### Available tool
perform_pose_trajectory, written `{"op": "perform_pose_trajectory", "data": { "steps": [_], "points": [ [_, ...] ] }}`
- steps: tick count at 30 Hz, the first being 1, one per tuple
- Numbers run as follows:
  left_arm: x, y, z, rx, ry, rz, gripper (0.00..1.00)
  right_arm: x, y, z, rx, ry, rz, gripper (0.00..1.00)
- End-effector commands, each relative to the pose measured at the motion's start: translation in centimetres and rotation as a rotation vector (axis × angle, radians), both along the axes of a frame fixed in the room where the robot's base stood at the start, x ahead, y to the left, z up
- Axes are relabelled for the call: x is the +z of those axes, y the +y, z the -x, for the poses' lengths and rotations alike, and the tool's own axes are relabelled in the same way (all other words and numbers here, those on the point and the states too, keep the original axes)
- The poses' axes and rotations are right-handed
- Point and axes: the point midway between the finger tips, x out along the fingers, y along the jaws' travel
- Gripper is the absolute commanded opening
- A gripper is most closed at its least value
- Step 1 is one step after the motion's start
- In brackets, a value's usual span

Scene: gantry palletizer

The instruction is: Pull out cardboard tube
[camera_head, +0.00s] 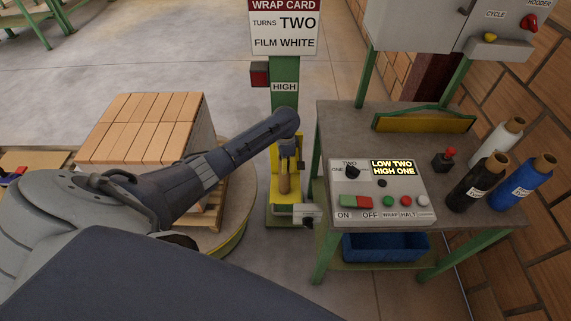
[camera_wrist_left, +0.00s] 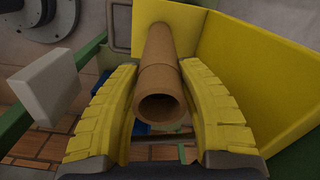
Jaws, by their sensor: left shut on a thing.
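The brown cardboard tube (camera_head: 284,185) stands upright in the yellow bracket (camera_head: 300,147) low on the green post. My left gripper (camera_head: 287,160) reaches it from above in the head view, and its fingertips are small there. In the left wrist view the tube (camera_wrist_left: 160,75) runs between the two yellow-padded fingers of my left gripper (camera_wrist_left: 158,72), its hollow open end towards the camera. The gripper is shut on the tube. Yellow plates (camera_wrist_left: 245,60) of the bracket stand close behind and right of it. The tube's far end is hidden. My right gripper is not in view.
A control table (camera_head: 480,215) with a panel (camera_head: 375,200) and several film rolls (camera_head: 520,182) stands at right. A pallet load (camera_head: 145,125) is at left. A grey block (camera_head: 300,211) juts out beside the post; a pale block (camera_wrist_left: 48,88) shows left of the fingers.

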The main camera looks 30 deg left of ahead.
Motion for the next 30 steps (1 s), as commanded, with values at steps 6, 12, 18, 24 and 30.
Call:
{"op": "perform_pose_trajectory", "data": {
  "steps": [6,12,18,24,30],
  "points": [
    [0.1,0.0,0.0,0.000,-0.001,0.001,0.08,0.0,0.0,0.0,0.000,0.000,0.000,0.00],
    [0.7,0.0,0.0,0.000,-0.001,0.001,0.08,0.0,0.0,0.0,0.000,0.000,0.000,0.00],
    [1.4,0.0,0.0,0.000,-0.001,0.001,0.08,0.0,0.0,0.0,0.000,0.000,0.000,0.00],
    [2.1,0.0,0.0,0.000,-0.001,0.001,0.08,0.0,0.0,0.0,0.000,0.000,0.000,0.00],
    [2.8,-0.1,-0.1,-0.001,-0.001,0.001,0.07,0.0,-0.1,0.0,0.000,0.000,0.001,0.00]
  ]
}}
